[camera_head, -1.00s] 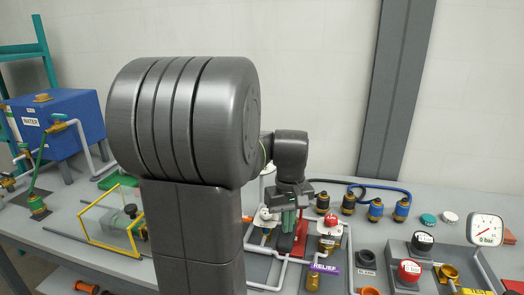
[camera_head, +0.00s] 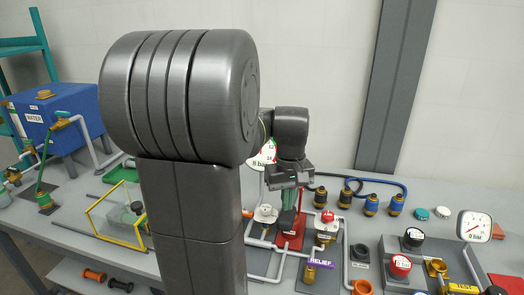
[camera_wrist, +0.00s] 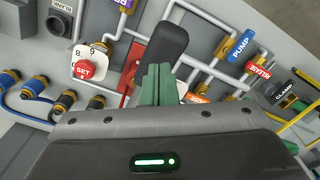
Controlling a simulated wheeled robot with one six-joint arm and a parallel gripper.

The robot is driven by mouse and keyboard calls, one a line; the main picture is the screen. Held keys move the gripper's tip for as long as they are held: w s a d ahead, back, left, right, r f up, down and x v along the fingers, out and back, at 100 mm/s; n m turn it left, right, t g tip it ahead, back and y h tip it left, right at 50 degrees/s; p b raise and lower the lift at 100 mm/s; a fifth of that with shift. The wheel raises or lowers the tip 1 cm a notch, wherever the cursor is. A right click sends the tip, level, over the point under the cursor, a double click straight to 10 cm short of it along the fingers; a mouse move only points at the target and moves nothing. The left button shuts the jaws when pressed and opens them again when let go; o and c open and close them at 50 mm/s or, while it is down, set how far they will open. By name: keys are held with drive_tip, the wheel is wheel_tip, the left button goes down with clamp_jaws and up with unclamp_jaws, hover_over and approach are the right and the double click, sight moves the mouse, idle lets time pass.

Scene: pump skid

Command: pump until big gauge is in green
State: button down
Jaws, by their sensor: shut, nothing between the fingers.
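A white gauge (camera_head: 264,156) stands behind my arm in the head view. My gripper (camera_head: 289,200) is over the middle of the bench, pointing down. In the wrist view its green fingertips (camera_wrist: 158,84) are shut, with nothing between them. A black lever handle (camera_wrist: 160,50) lies right by the fingertips; I cannot tell if they touch. A red bracket (camera_head: 294,238) stands below the gripper. A blue PUMP label (camera_wrist: 241,45) is right of the handle.
A smaller gauge (camera_head: 475,226) marked 0 bar stands at right. Pipes, blue fittings (camera_head: 371,205), a yellow frame (camera_head: 120,215) and a blue water tank (camera_head: 62,122) crowd the bench.

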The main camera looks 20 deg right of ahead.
drive_tip(key=shift+f+b, duration=3.05)
drive_tip(key=shift+f, duration=1.6)
wheel_tip(320, 180, up, 9)
drive_tip(key=p, duration=0.8)
drive_tip(key=shift+r, duration=0.25)
wheel_tip(320, 180, up, 5)
drive_tip(key=p, duration=0.4)
drive_tip(key=shift+f, duration=0.25)
wheel_tip(320, 180, down, 6)
drive_tip(key=b, duration=0.5)
drive_tip(key=shift+r, duration=0.1)
